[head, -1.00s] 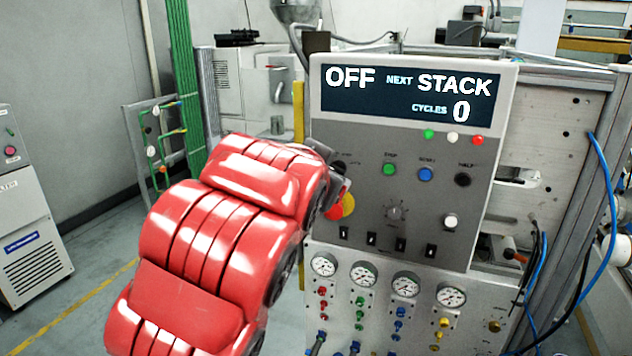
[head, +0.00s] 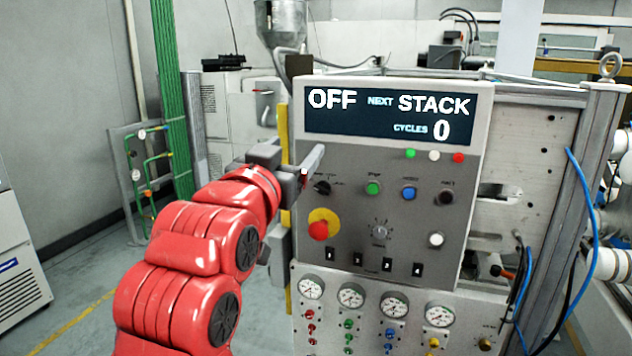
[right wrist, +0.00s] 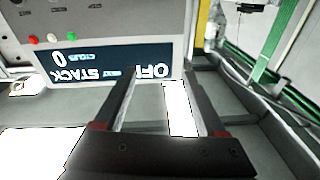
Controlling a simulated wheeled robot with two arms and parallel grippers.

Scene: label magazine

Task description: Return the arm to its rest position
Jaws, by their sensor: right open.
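My right arm (head: 190,250), red and jointed, rises from the lower left in the head view. My right gripper (head: 306,170) is at its upper end, in front of the left side of the control panel (head: 285,240), near the black selector knob. It covers part of the panel's edge. In the right wrist view the two dark fingers of the right gripper (right wrist: 160,76) stand apart with nothing between them. The panel's display (right wrist: 80,68) shows upside down beyond the fingertips. My left gripper is in neither view.
The head view's display (head: 390,116) reads OFF, NEXT STACK, CYCLES 0. A red emergency button (head: 319,230) is just below the gripper. Gauges (head: 351,296) sit lower on the panel. A metal frame and blue hose (head: 592,215) are at the right. Open floor lies left of my arm.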

